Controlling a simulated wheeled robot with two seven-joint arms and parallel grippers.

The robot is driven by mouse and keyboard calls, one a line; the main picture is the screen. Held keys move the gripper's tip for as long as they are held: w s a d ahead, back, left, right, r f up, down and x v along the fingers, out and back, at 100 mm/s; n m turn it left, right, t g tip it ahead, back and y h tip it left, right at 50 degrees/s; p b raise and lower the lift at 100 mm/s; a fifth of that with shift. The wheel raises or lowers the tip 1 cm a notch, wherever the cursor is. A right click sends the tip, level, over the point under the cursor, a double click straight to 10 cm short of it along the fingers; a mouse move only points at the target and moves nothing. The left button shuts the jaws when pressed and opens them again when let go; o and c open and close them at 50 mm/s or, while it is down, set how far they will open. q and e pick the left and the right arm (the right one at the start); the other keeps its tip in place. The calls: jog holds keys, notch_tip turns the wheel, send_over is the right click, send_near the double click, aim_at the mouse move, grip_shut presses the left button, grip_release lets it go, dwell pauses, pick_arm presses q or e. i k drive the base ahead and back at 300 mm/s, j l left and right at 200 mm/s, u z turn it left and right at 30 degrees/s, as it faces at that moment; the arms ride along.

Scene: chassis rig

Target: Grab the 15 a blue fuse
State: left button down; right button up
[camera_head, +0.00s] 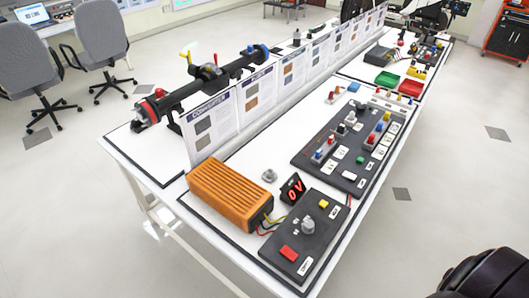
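No part can be surely told as the 15 A blue fuse at this size. A small blue block (354,87) lies on the white table beyond the black control panel (335,165). Small blue pieces also show on that panel, one of them near its right side (387,116). Their markings are too small to read. Neither of my grippers shows in the head view.
An orange ribbed box (230,193), a red-lit display (293,189) and a black switch panel (303,235) occupy the near end of the white table. Green (387,79) and red (410,88) trays stand farther back. Upright posters (213,125) divide the table lengthwise. Floor at right is mostly clear.

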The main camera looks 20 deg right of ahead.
aim_at(319, 152)
jog(key=l+u, duration=0.8)
jog(key=k+l+u, duration=0.15)
jog(key=u, duration=0.25)
jog(key=k+l+u, duration=0.15)
jog(key=l+u, duration=0.2)
